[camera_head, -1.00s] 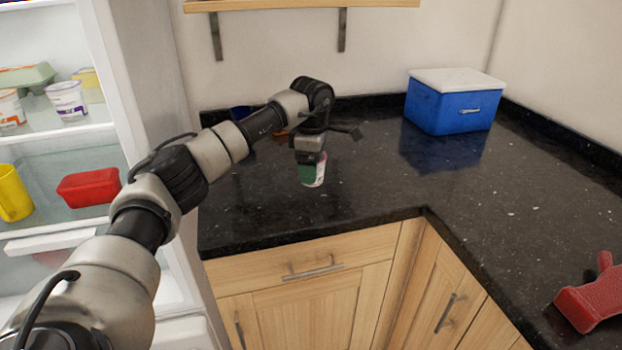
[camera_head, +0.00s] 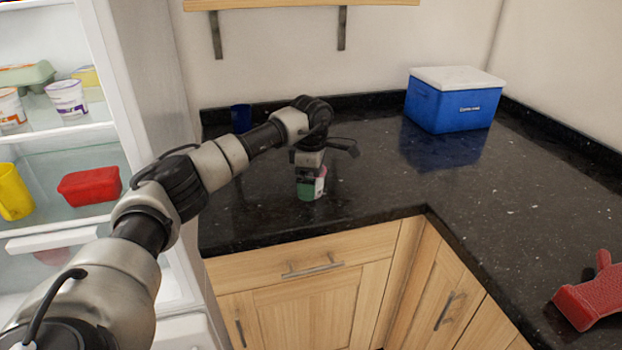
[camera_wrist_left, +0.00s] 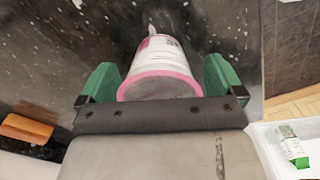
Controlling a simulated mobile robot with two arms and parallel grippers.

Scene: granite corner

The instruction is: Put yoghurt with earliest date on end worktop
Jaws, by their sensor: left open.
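A yoghurt pot with a pink rim and white side (camera_wrist_left: 160,62) is at the worktop (camera_head: 250,215), near its front edge. Its pale side (camera_head: 320,184) shows in the head view, partly hidden by my gripper. My left gripper (camera_head: 311,187) points down around the pot. Its green fingers (camera_wrist_left: 160,80) are open, one on each side of the pot, with small gaps beside it. Two other yoghurt pots stand on the fridge shelf: a white and purple one (camera_head: 67,97) and a white and orange one (camera_head: 11,107). No dates are readable. My right gripper is out of view.
A blue cool box with a white lid (camera_head: 453,105) stands at the back. A red glove (camera_head: 590,295) lies at the right. A dark blue cup (camera_head: 241,118) stands behind my arm. An orange block (camera_wrist_left: 27,128) shows in the wrist view. The middle worktop is clear.

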